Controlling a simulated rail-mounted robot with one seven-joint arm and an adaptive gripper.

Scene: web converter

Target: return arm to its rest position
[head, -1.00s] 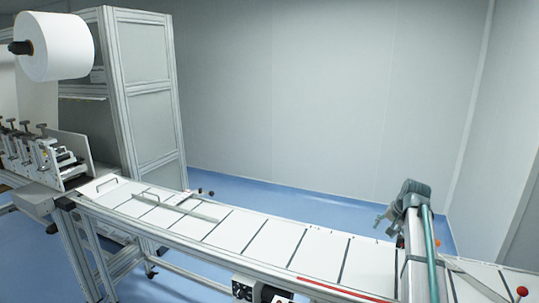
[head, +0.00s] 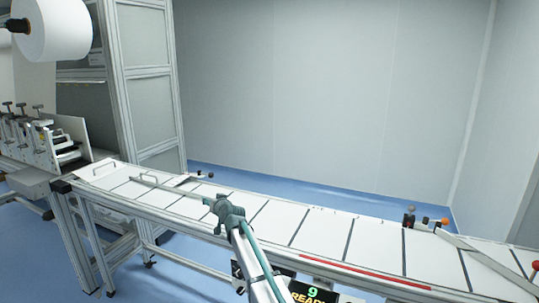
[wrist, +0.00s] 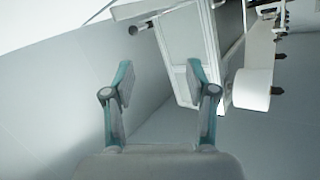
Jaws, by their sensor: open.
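My arm rises from the bottom middle of the head view and ends over the conveyor table (head: 325,230). My gripper (wrist: 163,60) is open in the wrist view, its two teal-and-grey fingers apart with nothing between them. In the head view the arm's end (head: 226,208) appears small and foreshortened, so the fingers are hard to make out there. The wrist view is turned over and looks past the fingers to the wall, the framed cabinet and the white roll.
A white roll (head: 52,36) and a tall framed cabinet (head: 141,85) stand at left. A thin metal bar (head: 172,190) and a red strip (head: 365,272) lie along the conveyor. Knobs and a slanted guide (head: 470,252) are at right. A display (head: 312,293) reads "9 READY".

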